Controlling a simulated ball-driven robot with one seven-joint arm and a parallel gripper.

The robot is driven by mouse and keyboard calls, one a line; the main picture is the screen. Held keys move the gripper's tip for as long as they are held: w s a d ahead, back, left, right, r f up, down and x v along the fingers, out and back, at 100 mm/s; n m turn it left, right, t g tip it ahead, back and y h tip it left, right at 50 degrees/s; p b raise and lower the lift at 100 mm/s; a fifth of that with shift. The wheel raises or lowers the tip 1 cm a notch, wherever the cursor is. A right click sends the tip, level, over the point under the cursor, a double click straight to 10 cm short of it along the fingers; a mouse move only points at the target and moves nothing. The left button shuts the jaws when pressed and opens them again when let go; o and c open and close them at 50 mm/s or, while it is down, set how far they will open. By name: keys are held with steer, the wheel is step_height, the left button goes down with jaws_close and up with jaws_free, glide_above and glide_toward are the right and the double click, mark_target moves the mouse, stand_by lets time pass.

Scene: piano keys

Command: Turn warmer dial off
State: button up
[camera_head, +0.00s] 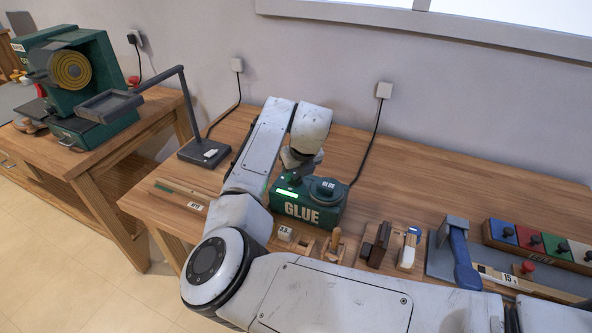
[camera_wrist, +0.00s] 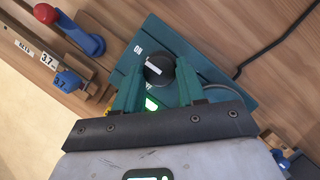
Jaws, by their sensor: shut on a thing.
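The glue warmer (camera_head: 310,210) is a green box marked GLUE on the bench, with a round dark pot labelled GLUE on top. Its green light (camera_head: 286,193) is lit and also shows in the wrist view (camera_wrist: 151,104). In the wrist view the warmer's black dial (camera_wrist: 159,70) has a white pointer mark, which lies nearly level. ON is printed at its upper left, and a partly covered label sits below it. My gripper (camera_wrist: 158,76) is shut on the dial, one teal finger on each side.
A grey lamp-like stand (camera_head: 205,152) is left of the warmer. Small wooden holders and hand tools (camera_head: 375,243) stand right of it, then a blue-handled press (camera_head: 462,258) and a row of coloured blocks (camera_head: 545,245). A black cable (camera_head: 370,140) runs behind the warmer.

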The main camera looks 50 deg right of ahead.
steer(key=n+p, duration=0.1)
steer(key=n+y, duration=0.1)
steer(key=n+p, duration=0.1)
steer(key=shift+d+r+p, duration=0.2)
steer(key=shift+r+p, duration=0.05)
steer(key=shift+p, duration=0.1)
steer(key=n+y+p, duration=0.1)
steer(key=n, duration=0.2)
steer(key=n+y+p, duration=0.1)
steer(key=n+p, duration=0.1)
steer(key=n, duration=0.1)
steer(key=shift+d+p, duration=0.2)
steer(key=shift+p, duration=0.1)
steer(key=n+y+p, duration=0.1)
steer(key=n, duration=0.3)
steer(key=shift+w+d+f+g+y+p, duration=0.1)
steer(key=shift+d+g+y+p, duration=0.05)
steer(key=shift+g+y+p, duration=0.25)
steer(key=shift+w+n+g+y, duration=0.1)
steer(key=shift+n+g+y, duration=0.2)
steer(key=shift+n, duration=0.8)
steer(key=shift+w+n+g+y, duration=0.1)
steer(key=shift+n+g+y, duration=0.2)
steer(key=shift+n, duration=0.8)
steer(key=o, duration=1.1)
steer(key=shift+f, duration=0.1)
steer(key=shift+c, duration=0.2)
steer(key=b+v, duration=0.1)
steer(key=v, duration=0.9)
steer(key=shift+r, duration=0.4)
